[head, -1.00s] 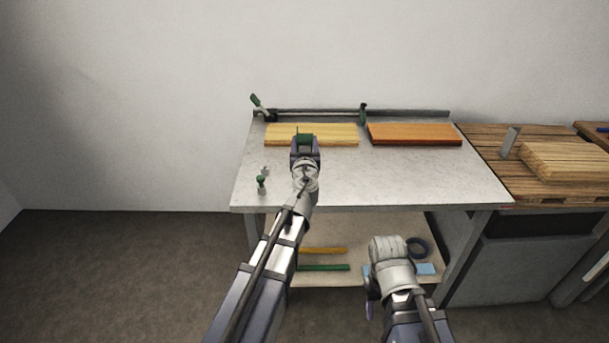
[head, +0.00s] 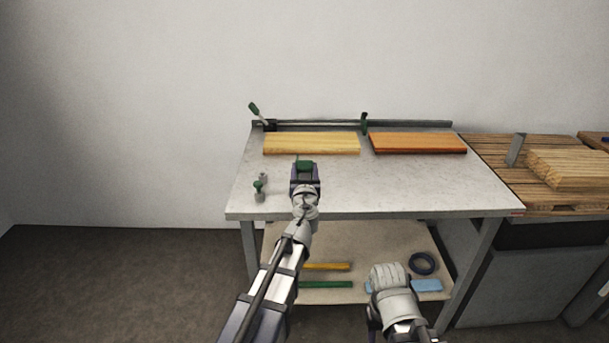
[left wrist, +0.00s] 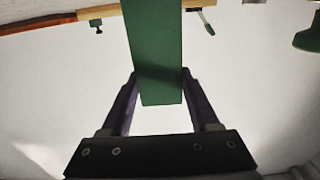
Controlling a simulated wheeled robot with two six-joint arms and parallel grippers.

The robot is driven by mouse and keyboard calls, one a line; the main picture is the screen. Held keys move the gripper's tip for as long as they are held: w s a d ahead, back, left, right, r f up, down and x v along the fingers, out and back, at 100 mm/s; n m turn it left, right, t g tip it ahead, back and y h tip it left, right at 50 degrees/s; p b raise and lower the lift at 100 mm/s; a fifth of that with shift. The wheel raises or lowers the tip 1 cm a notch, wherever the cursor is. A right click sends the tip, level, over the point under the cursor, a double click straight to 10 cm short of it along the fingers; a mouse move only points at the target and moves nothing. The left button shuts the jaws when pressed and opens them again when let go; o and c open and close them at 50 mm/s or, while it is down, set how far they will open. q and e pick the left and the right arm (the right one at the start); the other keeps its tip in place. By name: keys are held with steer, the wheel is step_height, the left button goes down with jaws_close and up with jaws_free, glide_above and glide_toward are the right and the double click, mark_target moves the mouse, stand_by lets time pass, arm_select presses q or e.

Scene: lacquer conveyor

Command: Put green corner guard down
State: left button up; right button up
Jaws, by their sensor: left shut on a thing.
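The green corner guard (head: 304,164) is between the jaws of my left gripper (head: 305,175), over the middle-left of the grey bench top (head: 400,185). In the left wrist view the guard (left wrist: 155,50) is a long flat green piece. The two dark fingers of my left gripper (left wrist: 160,95) are shut on its sides. The pale bench surface lies beyond it; I cannot tell the height of the gap. Of my right arm, only the wrist shows, low in front of the bench; its jaws are hidden.
A yellow board (head: 311,143) and an orange-brown board (head: 417,143) lie at the back of the bench, before a rail with clamps (head: 364,123). A small green-topped piece (head: 258,191) stands at the left. The bench's front right is clear. Stacked wood (head: 570,168) is at right.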

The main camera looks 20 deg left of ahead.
arm_select(q)
steer(key=shift+f, duration=0.1)
steer(key=o, duration=1.4)
steer(key=shift+r, duration=0.2)
